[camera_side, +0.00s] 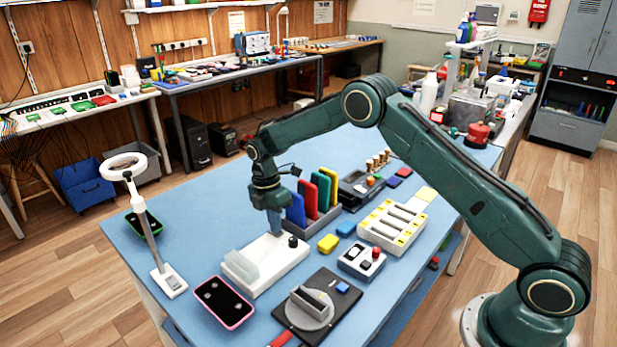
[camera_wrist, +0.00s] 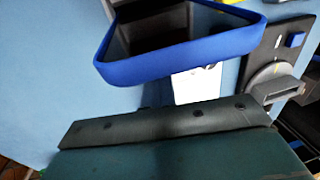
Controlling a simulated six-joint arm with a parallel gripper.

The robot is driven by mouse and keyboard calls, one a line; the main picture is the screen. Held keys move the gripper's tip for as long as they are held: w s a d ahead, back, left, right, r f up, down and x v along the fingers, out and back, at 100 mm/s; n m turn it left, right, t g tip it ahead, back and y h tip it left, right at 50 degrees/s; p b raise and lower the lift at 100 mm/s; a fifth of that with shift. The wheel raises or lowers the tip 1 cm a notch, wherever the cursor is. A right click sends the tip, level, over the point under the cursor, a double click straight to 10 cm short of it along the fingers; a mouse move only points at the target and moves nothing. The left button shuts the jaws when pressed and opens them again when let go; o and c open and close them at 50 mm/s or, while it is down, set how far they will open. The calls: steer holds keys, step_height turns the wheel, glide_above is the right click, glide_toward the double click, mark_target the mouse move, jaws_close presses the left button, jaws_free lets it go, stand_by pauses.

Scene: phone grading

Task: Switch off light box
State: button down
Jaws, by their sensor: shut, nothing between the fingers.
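A low white box (camera_side: 272,267), which looks like the light box, lies on the blue table. It has a grey block at its left end and a black knob (camera_side: 292,242) at its far right corner. Whether it is lit I cannot tell. My gripper (camera_side: 276,231) points down, shut and empty, over the far part of the box, just left of the knob. I cannot tell if the tips touch it. In the wrist view, a blue-rimmed dark case (camera_wrist: 180,45) is close to the camera and partly covers a white surface (camera_wrist: 197,86); the fingertips are not clear there.
Coloured phone cases stand in a rack (camera_side: 322,222) right behind my gripper. A pink-edged phone (camera_side: 223,302) lies front left, near a ring lamp (camera_side: 150,235). A button box (camera_side: 361,260) and a black turntable plate (camera_side: 318,305) are to the right. The table's left part is mostly clear.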

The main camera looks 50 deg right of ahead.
steer(key=shift+w+f, duration=0.2)
steer(key=shift+f, duration=0.05)
step_height(320, 180, up, 14)
steer(key=w, duration=0.1)
steer(key=shift+w+r, duration=0.2)
steer(key=shift+w, duration=0.1)
steer(key=shift+s+r, duration=0.1)
stand_by(0.5)
steer(key=shift+s+d, duration=0.15)
steer(key=shift+s, duration=0.05)
stand_by(0.4)
steer(key=f, duration=0.4)
steer(key=s+f, duration=0.1)
steer(key=f, duration=0.4)
steer(key=s+f, duration=0.1)
steer(key=f, duration=0.3)
steer(key=shift+f, duration=0.4)
